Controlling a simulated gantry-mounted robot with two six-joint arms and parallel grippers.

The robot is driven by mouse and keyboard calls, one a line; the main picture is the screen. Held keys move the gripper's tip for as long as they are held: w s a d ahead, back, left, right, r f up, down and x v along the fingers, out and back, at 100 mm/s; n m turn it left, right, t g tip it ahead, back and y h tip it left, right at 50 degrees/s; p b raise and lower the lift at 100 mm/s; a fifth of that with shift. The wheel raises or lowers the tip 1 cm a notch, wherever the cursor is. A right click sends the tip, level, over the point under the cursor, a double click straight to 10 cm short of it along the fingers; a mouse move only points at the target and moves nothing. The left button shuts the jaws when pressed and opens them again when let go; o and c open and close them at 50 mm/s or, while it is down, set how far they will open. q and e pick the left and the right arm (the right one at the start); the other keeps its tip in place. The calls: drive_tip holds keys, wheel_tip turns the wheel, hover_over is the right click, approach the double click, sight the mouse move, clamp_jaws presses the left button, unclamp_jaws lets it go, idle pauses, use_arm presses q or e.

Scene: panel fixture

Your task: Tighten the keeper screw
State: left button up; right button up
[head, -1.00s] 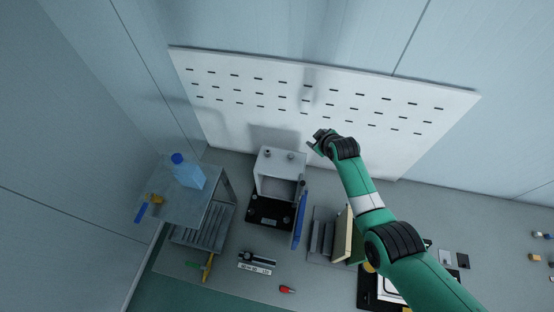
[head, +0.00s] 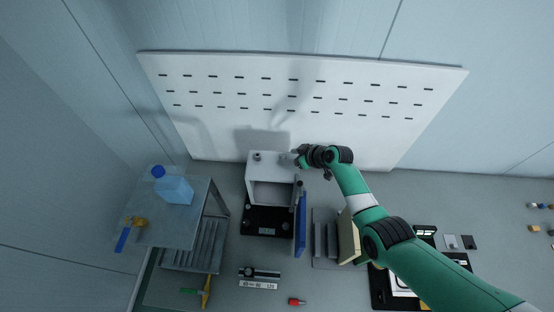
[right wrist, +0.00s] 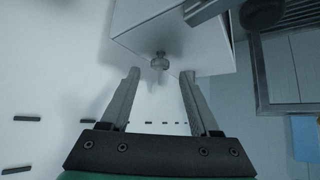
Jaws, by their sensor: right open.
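The fixture is a pale box-like panel (head: 270,190) with an open front, standing near the back wall on a black base (head: 267,220). One knob-like screw (head: 257,156) shows on its top left. Another round screw head (right wrist: 158,61) shows in the right wrist view on the pale face. It lies between the lines of my right gripper's fingers, slightly beyond the fingertips. My right gripper (right wrist: 160,73) is open and empty. In the head view the right gripper (head: 291,160) is at the fixture's top right corner and hides what is there. My left gripper is not in view.
A grey stand (head: 215,205) at left holds a blue-capped bottle (head: 174,191). A blue panel (head: 300,222) and a slotted rack (head: 325,262) stand right of the fixture. A slotted white board (head: 350,125) is behind. A red piece (head: 297,301) lies at the front.

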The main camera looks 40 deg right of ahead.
sight(283, 157)
drive_tip(key=b+x, duration=0.1)
drive_tip(key=x, duration=0.1)
drive_tip(key=shift+w+f, duration=0.2)
clamp_jaws()
